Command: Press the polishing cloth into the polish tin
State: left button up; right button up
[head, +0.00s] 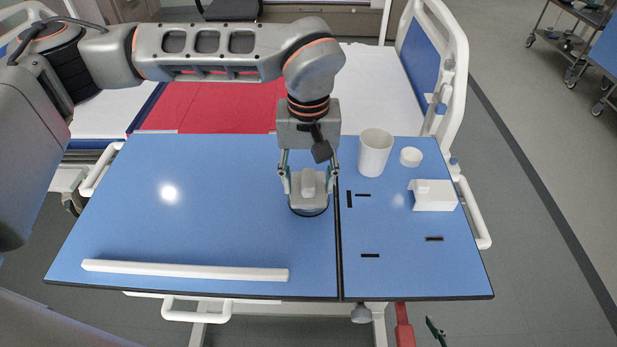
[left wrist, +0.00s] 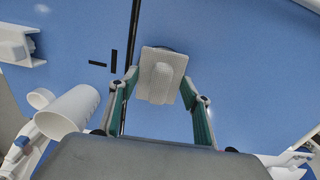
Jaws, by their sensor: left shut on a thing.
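The polishing cloth (head: 309,184) looks like a pale grey pad with a raised grip. My left gripper (head: 309,180) is shut on it, one finger on each side, pointing down. The polish tin (head: 309,212) is a dark round rim showing just under the pad; the pad covers most of it. In the left wrist view, the cloth (left wrist: 160,75) sits between the fingertips, with a dark edge of the tin (left wrist: 172,50) behind it. Whether the cloth touches the tin's inside is hidden. Only a dark green tip of my right gripper (head: 436,331) shows at the bottom edge.
The blue tabletop (head: 200,210) has a seam just right of the tin. A white cup (head: 375,153), a small white round piece (head: 411,157) and a white block (head: 433,195) stand at right. A long white bar (head: 185,271) lies along the front left. The left middle is clear.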

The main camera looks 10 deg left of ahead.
aim_at(309, 178)
pick_arm(q)
jog(key=shift+f, duration=0.3)
jog(key=shift+f, duration=0.15)
dwell(1.0)
jog(key=shift+s, duration=0.1)
dwell(0.4)
jog(key=shift+r+p, duration=1.35)
jog(key=shift+r, duration=0.75)
jog(key=shift+r+p, duration=1)
jog(key=shift+r, duration=0.45)
jog(key=shift+a, duration=0.1)
